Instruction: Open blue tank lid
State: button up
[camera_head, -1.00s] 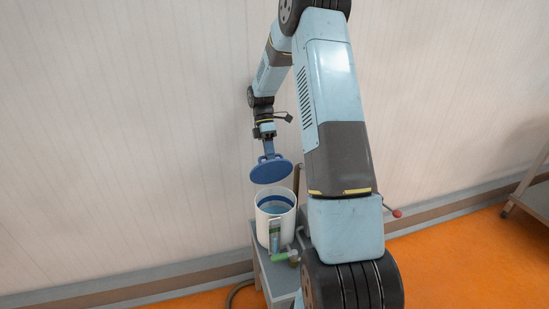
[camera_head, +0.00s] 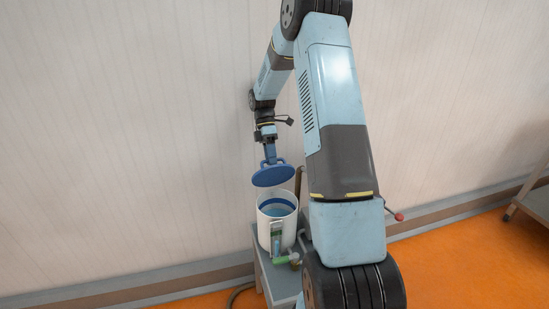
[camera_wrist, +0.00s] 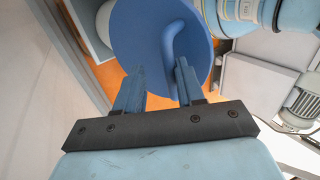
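The round blue lid (camera_head: 272,177) is in the air above the white tank (camera_head: 268,232), apart from its rim. The tank is open at the top, with a blue band inside its mouth. My gripper (camera_head: 269,155) is above the lid and shut on its handle. In the wrist view the lid (camera_wrist: 145,40) lies beyond my fingers (camera_wrist: 158,82), and its curved handle (camera_wrist: 173,45) runs down to them. The fingers are some way apart there, and the exact contact on the handle is partly hidden.
The tank stands on a small grey table (camera_head: 279,280) close to the pale wall (camera_head: 130,130). A green-handled valve (camera_head: 284,259) is at the tank's lower front. My arm hides what lies to the right of the tank.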

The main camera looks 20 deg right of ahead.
jog(key=s+a+r, duration=0.2)
jog(key=s+r, duration=1.1)
jog(key=shift+s, duration=0.4)
jog(key=shift+a+f, duration=0.1)
dwell(0.4)
